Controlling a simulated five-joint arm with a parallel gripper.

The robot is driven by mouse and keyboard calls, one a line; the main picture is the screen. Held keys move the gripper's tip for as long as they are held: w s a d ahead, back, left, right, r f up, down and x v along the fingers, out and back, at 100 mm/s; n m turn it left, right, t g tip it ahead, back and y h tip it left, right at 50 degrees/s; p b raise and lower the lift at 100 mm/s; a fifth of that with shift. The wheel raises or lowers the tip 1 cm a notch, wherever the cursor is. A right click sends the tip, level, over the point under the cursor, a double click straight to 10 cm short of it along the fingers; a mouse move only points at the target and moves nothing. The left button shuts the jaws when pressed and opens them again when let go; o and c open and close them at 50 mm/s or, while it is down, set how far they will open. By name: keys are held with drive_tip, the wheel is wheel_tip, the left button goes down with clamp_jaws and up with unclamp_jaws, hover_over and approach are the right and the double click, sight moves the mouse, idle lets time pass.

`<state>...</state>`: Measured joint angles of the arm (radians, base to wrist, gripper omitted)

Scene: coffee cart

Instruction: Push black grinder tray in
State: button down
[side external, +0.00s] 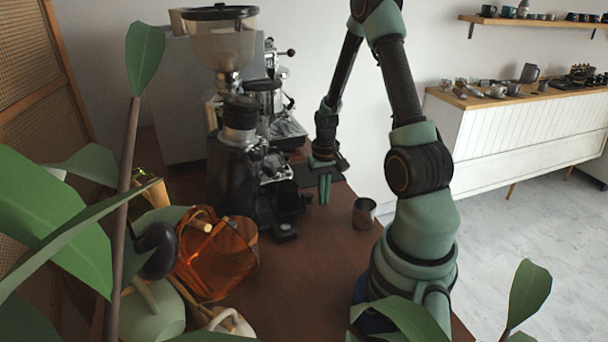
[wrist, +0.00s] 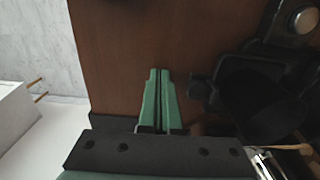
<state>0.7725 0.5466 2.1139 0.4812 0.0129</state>
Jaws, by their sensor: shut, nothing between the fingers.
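The black grinder (side external: 235,165) with a clear hopper stands on the brown cart top. At its base, on the side facing my arm, is a black boxy part that looks like the grinder tray (side external: 290,205); its exact outline is hard to make out against the dark body. In the wrist view a black open part, likely this tray (wrist: 262,105), lies to the right of my fingers. My gripper (side external: 324,200) points down, to the right of the tray and apart from it. Its green fingers (wrist: 158,72) are shut and empty above the cart top.
A metal cup (side external: 364,213) stands on the cart right of my gripper. An espresso machine (side external: 285,125) is behind the grinder. An orange glass vessel (side external: 218,262) and plant leaves (side external: 60,215) fill the left front. The cart's front middle is clear.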

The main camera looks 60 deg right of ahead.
sight(311, 194)
drive_tip(key=shift+r, duration=1.35)
drive_tip(key=shift+w+a, duration=0.1)
drive_tip(key=shift+w+a, duration=1.7)
drive_tip(key=shift+s+d, duration=0.1)
drive_tip(key=shift+d, duration=0.05)
drive_tip(key=shift+s+d, duration=0.4)
drive_tip(key=shift+s, duration=0.05)
drive_tip(key=shift+r, duration=3.55)
